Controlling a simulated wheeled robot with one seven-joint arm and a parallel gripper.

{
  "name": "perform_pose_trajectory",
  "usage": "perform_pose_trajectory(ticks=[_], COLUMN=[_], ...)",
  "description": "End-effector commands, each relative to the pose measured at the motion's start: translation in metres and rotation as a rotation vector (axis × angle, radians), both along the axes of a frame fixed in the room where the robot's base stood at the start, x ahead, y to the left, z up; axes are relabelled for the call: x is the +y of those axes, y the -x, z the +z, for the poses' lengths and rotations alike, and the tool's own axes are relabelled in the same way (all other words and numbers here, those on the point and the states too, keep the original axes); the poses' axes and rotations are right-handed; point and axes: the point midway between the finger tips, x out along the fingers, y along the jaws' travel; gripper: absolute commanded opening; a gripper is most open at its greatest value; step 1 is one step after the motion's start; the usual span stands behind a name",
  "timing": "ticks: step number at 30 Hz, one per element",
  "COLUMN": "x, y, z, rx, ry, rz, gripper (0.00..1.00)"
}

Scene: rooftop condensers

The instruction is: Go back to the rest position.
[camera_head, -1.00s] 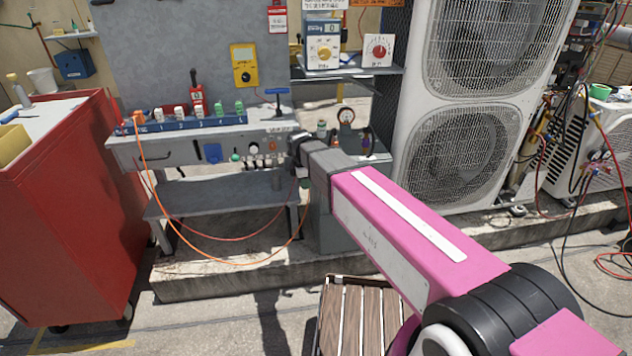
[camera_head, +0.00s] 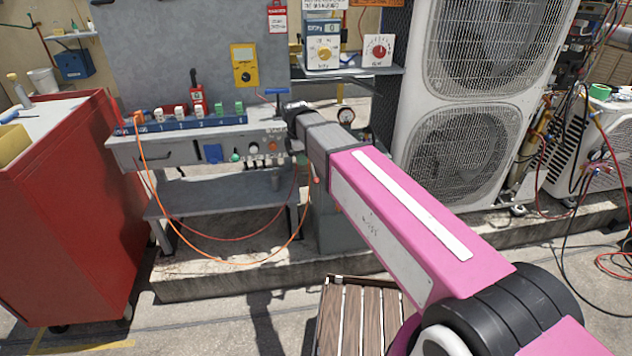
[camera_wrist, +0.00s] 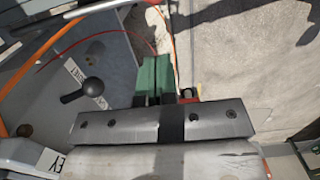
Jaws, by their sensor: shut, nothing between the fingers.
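My gripper (camera_head: 292,108) is at the far end of my pink and grey arm, in front of the right end of the grey workbench (camera_head: 180,148). It looks small and partly hidden by the wrist in the head view. In the wrist view my gripper (camera_wrist: 155,75) shows as a grey bar with short green fingers beyond it. The fingers are together and hold nothing. A black ball-ended lever (camera_wrist: 93,86) on a grey panel is to the left of the fingers, apart from them in the picture.
A red cabinet (camera_head: 70,210) stands at the left. A large white condenser (camera_head: 465,110) stands at the right. An orange cable (camera_head: 165,223) loops below the bench. A yellow multimeter (camera_head: 244,65) hangs on the back panel. A slatted wooden stand (camera_head: 360,318) is below my arm.

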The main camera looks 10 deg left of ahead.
Motion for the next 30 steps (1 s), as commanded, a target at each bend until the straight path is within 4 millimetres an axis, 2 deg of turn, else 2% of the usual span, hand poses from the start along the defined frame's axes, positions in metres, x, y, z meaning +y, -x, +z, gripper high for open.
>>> perform_pose_trajectory(ticks=[11, 14, 17, 20, 26, 30], x=[0.0, -0.008, -0.03, -0.065, -0.143, -0.199], y=[0.0, 0.0, 0.0, 0.0, 0.007, 0.02], z=[0.002, -0.002, -0.012, -0.029, -0.065, -0.09], rx=[0.0, -0.002, -0.005, -0.012, -0.028, -0.039], ry=[0.0, -0.002, -0.008, -0.018, -0.04, -0.056], rz=[-0.001, -0.029, -0.118, -0.267, -0.625, -0.9], gripper=[0.0, 0.0, 0.0, 0.0, 0.0, 0.0])
